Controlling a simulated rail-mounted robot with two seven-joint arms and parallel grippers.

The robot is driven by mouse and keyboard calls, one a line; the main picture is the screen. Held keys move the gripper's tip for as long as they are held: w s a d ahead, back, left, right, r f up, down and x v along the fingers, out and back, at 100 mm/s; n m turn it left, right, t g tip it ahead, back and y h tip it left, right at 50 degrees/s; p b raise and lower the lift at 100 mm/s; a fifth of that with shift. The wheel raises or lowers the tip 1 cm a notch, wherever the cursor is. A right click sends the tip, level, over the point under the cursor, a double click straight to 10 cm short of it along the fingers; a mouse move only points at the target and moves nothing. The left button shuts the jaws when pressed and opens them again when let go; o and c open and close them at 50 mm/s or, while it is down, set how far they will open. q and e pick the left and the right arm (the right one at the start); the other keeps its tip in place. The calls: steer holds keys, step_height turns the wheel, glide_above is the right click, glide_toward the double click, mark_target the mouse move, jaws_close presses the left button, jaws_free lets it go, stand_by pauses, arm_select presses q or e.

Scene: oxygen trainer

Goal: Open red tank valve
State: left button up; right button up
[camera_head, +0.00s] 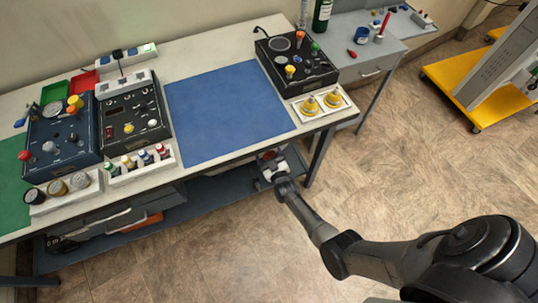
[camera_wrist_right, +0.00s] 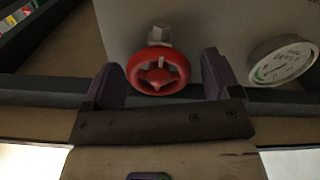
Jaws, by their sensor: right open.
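The red tank valve is a round red handwheel (camera_wrist_right: 158,71) on a pale metal stem, in front of a light grey surface in the right wrist view. My right gripper (camera_wrist_right: 160,62) is open, with one dark finger to each side of the wheel and visible gaps between them. In the head view my right arm reaches to the lower shelf under the bench, and the right gripper (camera_head: 271,166) is small and partly hidden there. I cannot tell from these views whether the fingers are level with the wheel in depth. My left gripper is not in view.
A round gauge (camera_wrist_right: 283,63) sits close right of the right finger. The bench's front edge and a table leg (camera_head: 320,157) are near my right arm. A blue mat (camera_head: 225,110), control boxes and yellow knobs (camera_head: 310,106) occupy the bench top. The floor in front is clear.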

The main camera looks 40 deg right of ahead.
steer(key=p+v, duration=0.2)
steer(key=v, duration=1.1)
steer(key=shift+s, duration=0.35)
steer(key=shift+a, duration=0.15)
